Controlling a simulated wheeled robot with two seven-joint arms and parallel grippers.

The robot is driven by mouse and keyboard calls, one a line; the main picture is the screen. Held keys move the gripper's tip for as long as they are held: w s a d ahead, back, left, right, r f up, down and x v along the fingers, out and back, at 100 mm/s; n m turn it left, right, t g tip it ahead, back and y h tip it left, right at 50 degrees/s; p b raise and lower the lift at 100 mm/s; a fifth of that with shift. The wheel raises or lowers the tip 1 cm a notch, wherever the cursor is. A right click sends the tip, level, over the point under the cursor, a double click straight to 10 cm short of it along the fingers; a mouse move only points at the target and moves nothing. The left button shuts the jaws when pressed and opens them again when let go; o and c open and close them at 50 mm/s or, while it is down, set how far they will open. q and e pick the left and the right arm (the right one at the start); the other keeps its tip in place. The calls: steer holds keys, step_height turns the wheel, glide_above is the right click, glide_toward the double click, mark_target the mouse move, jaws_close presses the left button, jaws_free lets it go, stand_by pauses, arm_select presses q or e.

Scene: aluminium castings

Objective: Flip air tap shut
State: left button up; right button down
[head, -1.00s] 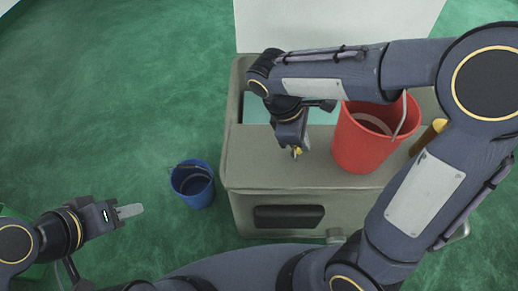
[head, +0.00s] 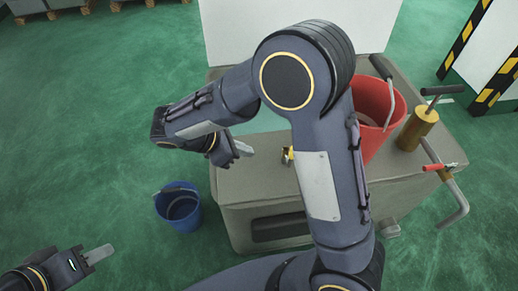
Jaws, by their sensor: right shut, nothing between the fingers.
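A small yellow and dark fitting (head: 287,155) stands on the bench top, partly hidden by my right arm. At the bench's right side a grey bent pipe (head: 457,195) carries a red lever (head: 445,167), which lies roughly across the pipe. Either could be the air tap; I cannot tell which. My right gripper (head: 245,149) is shut and empty, left of the yellow fitting and apart from it. My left gripper (head: 99,253) is low at the left, over the floor, far from both; its finger gap is not visible.
The grey bench (head: 262,186) holds a red bucket (head: 373,103) and a brass cylinder with a T-handle (head: 417,130). A blue bucket (head: 178,208) stands on the green floor, left of the bench. Striped posts (head: 466,38) stand at the right.

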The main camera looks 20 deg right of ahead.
steer(key=d+f, duration=0.6)
steer(key=d, duration=0.4)
steer(key=shift+s+d, duration=0.15)
steer(key=shift+s, duration=0.05)
steer(key=shift+d, duration=0.1)
steer(key=s+d+f+t+y+p, duration=0.1)
steer(key=s+d+y+p, duration=0.1)
steer(key=d+y+p, duration=0.2)
steer(key=shift+s+d+f+m+t+y, duration=0.15)
steer(key=shift+d+f+m+t+y, duration=0.2)
steer(key=shift+d+y, duration=1.85)
steer(key=shift+d+h, duration=0.5)
steer(key=shift+d, duration=0.05)
steer(key=shift+r+p, duration=0.1)
steer(key=shift+p, duration=0.2)
